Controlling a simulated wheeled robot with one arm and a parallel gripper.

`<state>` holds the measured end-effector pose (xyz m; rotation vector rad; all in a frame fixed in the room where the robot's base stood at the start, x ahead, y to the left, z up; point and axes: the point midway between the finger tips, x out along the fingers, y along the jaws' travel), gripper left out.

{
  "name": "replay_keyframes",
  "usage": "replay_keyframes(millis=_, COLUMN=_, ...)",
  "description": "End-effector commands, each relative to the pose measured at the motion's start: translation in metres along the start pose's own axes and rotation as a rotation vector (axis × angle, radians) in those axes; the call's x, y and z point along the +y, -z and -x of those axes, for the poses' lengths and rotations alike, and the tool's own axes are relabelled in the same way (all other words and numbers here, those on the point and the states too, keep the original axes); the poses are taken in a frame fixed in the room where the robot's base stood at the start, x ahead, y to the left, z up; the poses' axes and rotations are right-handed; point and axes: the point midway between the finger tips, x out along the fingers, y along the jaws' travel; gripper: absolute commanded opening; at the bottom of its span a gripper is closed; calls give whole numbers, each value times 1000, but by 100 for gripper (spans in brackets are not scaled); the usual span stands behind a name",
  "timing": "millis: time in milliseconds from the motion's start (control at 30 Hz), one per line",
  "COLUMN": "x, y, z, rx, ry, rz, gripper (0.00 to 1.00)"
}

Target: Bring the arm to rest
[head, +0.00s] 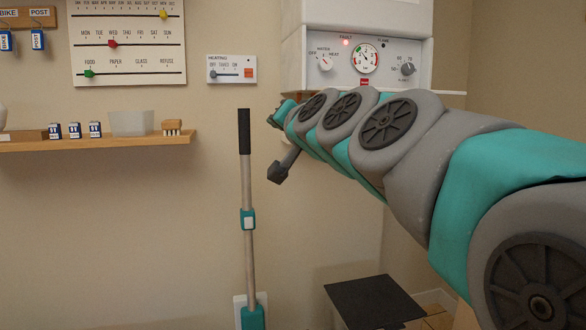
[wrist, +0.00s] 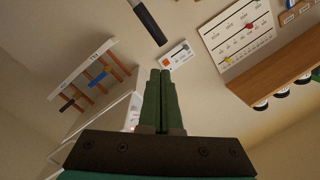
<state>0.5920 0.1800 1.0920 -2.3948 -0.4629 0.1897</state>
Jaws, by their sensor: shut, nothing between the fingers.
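My arm reaches from the lower right of the head view toward the wall below the boiler. My gripper (wrist: 161,75) shows in the wrist view with its two green fingers together and nothing between them. In the head view the far end of the arm is near the boiler's lower left, and the fingertips are hard to make out there.
The white boiler (head: 365,55) hangs above the arm, its red light lit. A heating switch panel (head: 232,69), a slider board (head: 128,42) and a wooden shelf (head: 100,143) are left. A black-handled pole (head: 247,190) stands upright. A dark-topped box (head: 373,301) is low right.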

Motion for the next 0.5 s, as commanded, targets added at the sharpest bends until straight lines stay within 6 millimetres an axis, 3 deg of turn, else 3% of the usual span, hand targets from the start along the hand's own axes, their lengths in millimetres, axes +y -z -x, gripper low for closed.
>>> replay_keyframes(millis=100, x=52, y=-63, z=17, rx=-186, ry=-101, rz=74, gripper=0)
replay_keyframes(millis=267, x=119, y=-140, z=59, rx=-429, ry=-233, rz=147, gripper=0)
replay_keyframes(millis=367, x=160, y=-183, z=94, rx=-577, ry=-317, rz=178, gripper=0)
replay_keyframes(millis=500, x=212, y=-237, z=156, rx=-784, ry=-435, rz=206, gripper=0)
